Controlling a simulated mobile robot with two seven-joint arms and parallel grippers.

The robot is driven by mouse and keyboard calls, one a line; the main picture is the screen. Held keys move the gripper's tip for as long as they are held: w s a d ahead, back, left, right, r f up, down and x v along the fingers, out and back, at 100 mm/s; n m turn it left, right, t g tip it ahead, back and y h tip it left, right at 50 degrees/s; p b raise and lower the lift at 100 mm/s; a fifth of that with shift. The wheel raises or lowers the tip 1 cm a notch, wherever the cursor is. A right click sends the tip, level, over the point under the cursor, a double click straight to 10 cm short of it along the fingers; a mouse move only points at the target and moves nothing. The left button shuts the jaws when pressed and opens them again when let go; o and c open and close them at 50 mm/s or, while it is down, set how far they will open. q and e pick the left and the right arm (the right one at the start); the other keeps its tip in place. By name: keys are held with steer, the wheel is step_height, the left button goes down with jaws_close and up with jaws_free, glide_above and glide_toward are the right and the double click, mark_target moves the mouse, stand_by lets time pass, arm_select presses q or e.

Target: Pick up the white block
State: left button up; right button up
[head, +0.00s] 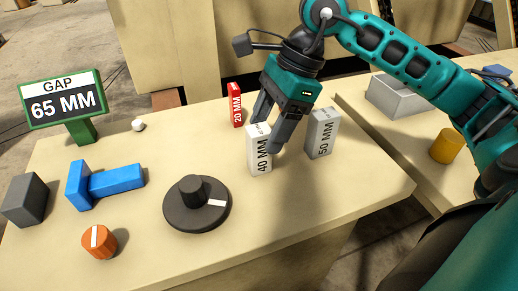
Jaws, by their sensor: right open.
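A white block marked 40 MM (259,158) stands upright on the pale wooden table. My right gripper (267,134) points down at it, with its open fingers at the block's upper part, one to the left and behind, one to the right. I cannot tell whether the fingers touch it. The near finger hides part of the block's right edge. A second whitish block marked 50 MM (321,134) stands upright just to the right, apart from the gripper. My left gripper is not in view.
A red block marked 20 MM (236,104) stands behind left. A black dial (197,203), orange knob (98,241), blue pieces (116,180), dark grey block (25,200), white ball (138,124) and green GAP 65 MM sign (62,101) occupy the left. A second table holds a yellow cylinder (446,146) and grey tray (393,100).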

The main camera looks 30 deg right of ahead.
mark_target(249, 167)
steer(key=x, duration=0.4)
steer(key=shift+w+a+f, duration=0.1)
steer(key=shift+a+f, duration=0.05)
steer(key=shift+f, duration=0.25)
jaws_close()
